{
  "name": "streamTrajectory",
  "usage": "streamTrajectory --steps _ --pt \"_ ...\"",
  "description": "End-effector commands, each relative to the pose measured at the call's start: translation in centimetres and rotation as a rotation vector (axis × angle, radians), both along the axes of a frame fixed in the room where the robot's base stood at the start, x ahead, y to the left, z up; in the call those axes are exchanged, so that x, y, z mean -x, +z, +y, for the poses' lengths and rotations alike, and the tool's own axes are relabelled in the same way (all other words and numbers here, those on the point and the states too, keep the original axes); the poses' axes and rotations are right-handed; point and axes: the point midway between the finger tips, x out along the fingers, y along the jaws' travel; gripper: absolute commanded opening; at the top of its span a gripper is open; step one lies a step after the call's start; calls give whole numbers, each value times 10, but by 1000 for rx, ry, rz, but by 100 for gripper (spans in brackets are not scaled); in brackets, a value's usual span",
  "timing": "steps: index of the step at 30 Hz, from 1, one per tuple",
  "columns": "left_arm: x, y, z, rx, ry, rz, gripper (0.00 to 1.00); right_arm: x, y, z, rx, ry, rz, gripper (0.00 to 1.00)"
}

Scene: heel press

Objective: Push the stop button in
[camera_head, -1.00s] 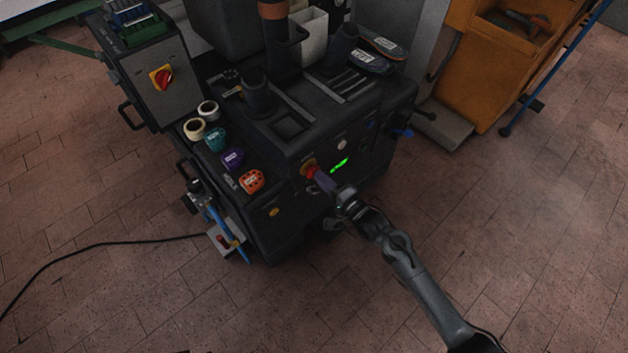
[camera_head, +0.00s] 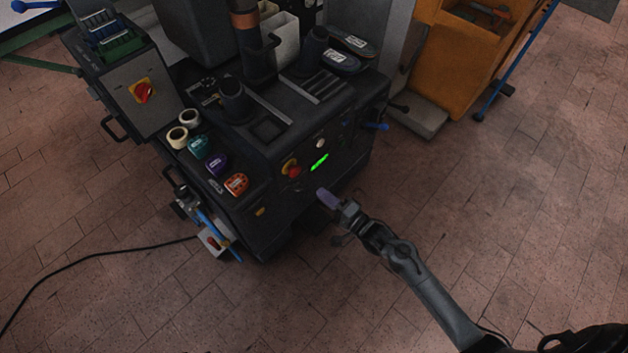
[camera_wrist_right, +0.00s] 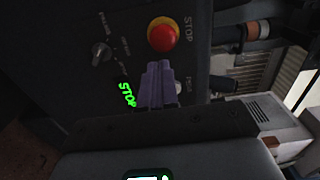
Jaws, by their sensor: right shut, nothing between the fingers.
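The stop button (camera_head: 292,171) is a red knob on a yellow surround on the front panel of the dark press (camera_head: 330,140). In the right wrist view the red button (camera_wrist_right: 162,36) shows face-on, with the word STOP beside it. I cannot tell how deep it sits. My right gripper (camera_head: 325,197) has purple fingers, shut together and empty. They are in front of the panel, apart from the button and to its lower right in the head view. In the wrist view the fingertips (camera_wrist_right: 157,66) appear just below the button. My left gripper is not in view.
A lit green display (camera_head: 319,162) sits beside the button; it reads STOP in the wrist view. A switch (camera_wrist_right: 101,52) is on the same panel. Tape rolls and coloured pieces lie on the press's left ledge. An orange cabinet (camera_head: 455,75) stands behind right. The floor in front is clear.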

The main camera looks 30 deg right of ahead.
Motion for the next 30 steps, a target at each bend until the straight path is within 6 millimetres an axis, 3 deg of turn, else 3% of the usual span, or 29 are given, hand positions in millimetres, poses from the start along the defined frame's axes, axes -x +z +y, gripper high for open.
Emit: streamTrajectory --steps 6,12,30 --pt "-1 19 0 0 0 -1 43 35 4 -12 1 0 -1 0" --pt "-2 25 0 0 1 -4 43 53 2 -19 1 -1 -3 0" --pt "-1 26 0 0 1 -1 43 57 2 -20 0 -1 -3 0"
